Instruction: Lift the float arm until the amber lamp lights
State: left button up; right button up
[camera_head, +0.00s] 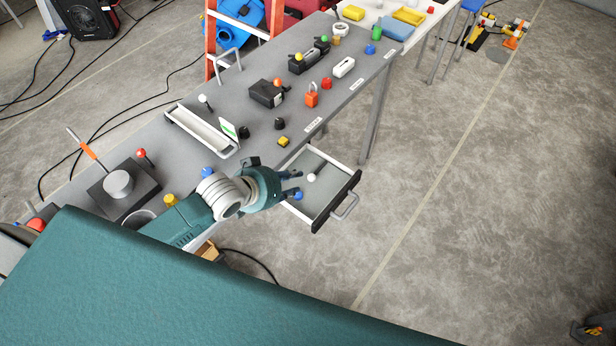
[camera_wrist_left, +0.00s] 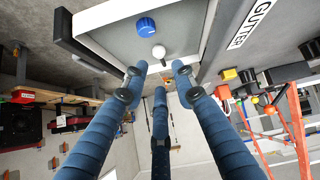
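My left gripper (camera_head: 292,184) is open and empty, with its fingers over the near-left side of an open drawer (camera_head: 343,193). In the left wrist view its three fingers (camera_wrist_left: 157,80) are spread. A white ball (camera_head: 311,177) with a short dark rod is in the drawer; the ball also shows beyond the fingertips (camera_wrist_left: 158,52). A blue knob (camera_head: 298,195) is beside the fingers and shows in the wrist view (camera_wrist_left: 145,27). I cannot tell for certain which part is the float arm. A black box (camera_head: 267,94) has an orange top, possibly the lamp; lighting is unclear. My right gripper is not in view.
The grey bench (camera_head: 262,126) carries a white trough (camera_head: 202,130), a grey block with an orange-handled lever (camera_head: 88,148), a red padlock (camera_head: 312,95) and several coloured knobs. The drawer's handle (camera_head: 345,207) sticks out rightward. Open floor (camera_head: 470,200) lies to the right.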

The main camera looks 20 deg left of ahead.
aim_at(310, 178)
pick_arm(q)
jog(key=x, duration=1)
jog(key=shift+w+f+p, duration=0.15)
jog(key=shift+w+p, duration=0.05)
jog(key=shift+p, duration=0.1)
grip_shut()
